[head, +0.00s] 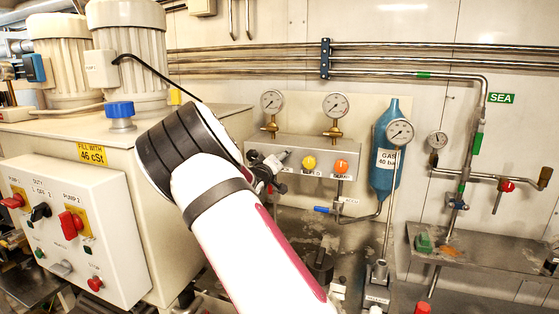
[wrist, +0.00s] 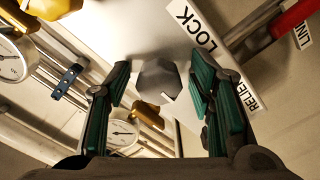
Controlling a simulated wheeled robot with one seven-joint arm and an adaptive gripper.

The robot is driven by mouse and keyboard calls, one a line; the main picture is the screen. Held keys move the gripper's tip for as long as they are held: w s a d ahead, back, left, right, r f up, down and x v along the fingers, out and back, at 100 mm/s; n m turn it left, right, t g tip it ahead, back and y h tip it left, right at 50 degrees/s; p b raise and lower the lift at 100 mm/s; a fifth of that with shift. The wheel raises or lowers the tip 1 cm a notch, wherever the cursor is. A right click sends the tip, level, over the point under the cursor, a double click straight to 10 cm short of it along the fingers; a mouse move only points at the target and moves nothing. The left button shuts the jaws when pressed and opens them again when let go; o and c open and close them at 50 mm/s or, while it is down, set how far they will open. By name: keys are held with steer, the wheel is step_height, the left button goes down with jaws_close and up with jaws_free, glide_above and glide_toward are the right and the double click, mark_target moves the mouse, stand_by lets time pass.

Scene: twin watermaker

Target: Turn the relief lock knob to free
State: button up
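In the wrist view the dark grey, faceted relief lock knob (wrist: 158,82) sits on a pale panel (wrist: 150,35). The labels LOCK (wrist: 196,28) and RELIEF (wrist: 250,97) are beside it, RELIEF partly hidden by a finger. My gripper (wrist: 160,88) is open, with green-padded fingers to the left and right of the knob and visible gaps on both sides. In the head view my gripper (head: 268,170) is at the left part of the gauge panel (head: 320,147), partly hidden by my arm. I cannot make out the knob there.
A yellow knob (head: 309,163) and an orange knob (head: 340,166) are right of my gripper. Two gauges (head: 272,102) (head: 335,105) stand above the panel. A blue-handled valve (head: 322,210) is below; a blue gas bottle (head: 383,165) stands to the right. The control box (head: 108,235) is at left.

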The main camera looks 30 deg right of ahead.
steer(key=v, duration=1.2)
stand_by(0.3)
